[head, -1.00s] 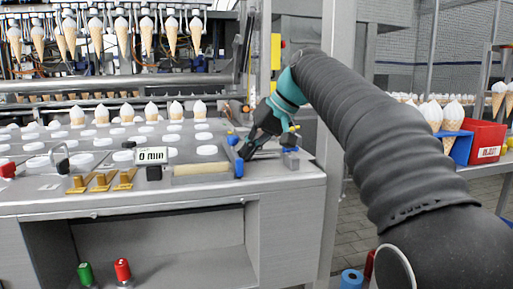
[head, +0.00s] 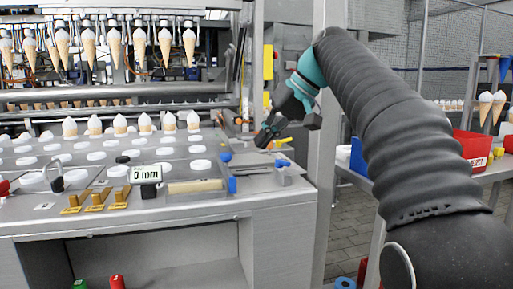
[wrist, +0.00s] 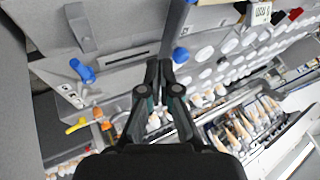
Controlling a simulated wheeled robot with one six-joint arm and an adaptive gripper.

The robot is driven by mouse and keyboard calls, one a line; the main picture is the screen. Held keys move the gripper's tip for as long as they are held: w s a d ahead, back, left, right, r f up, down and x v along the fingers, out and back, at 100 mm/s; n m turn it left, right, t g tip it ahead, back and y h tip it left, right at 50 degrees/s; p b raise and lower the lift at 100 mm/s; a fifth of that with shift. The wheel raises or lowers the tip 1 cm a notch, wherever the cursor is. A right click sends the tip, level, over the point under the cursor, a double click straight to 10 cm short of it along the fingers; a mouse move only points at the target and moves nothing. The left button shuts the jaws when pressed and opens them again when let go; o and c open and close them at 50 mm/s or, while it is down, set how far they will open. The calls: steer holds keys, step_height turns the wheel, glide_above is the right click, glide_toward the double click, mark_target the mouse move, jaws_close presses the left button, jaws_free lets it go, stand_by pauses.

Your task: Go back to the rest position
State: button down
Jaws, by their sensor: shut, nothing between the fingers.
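My gripper (head: 265,138) is shut and empty. In the head view it hangs over the right end of the machine's worktop (head: 285,198), above a small fixture with blue knobs (head: 226,157), and looks apart from it. In the wrist view my gripper (wrist: 158,66) has its fingertips together with nothing between them. A blue knob (wrist: 82,70) and a blue ball (wrist: 180,55) lie on either side of the fingers there. My arm reaches in from the right of the head view.
Rows of white discs (head: 96,156) and upright cones (head: 121,124) fill the worktop on the left. A "0 mm" display (head: 146,173) stands at its front. A metal post (head: 325,190) rises close to my arm. A red bin (head: 474,148) stands on the right-hand table.

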steer(key=s+d+f+m+t+h, duration=0.1)
steer(key=s+d+f+h, duration=0.1)
steer(key=s+d+f, duration=0.3)
steer(key=s+d+f+m+t+h, duration=0.1)
steer(key=s+d+f, duration=0.4)
steer(key=s+f, duration=0.8)
steer(key=s+d+f+m+h, duration=0.2)
steer(key=s+d+f, duration=0.3)
steer(key=s+f, duration=0.4)
step_height(320, 180, down, 4)
steer(key=shift+s+f+m+t+h, duration=0.2)
steer(key=shift+m+t+h, duration=0.15)
steer(key=shift+h, duration=0.55)
steer(key=shift+d, duration=0.15)
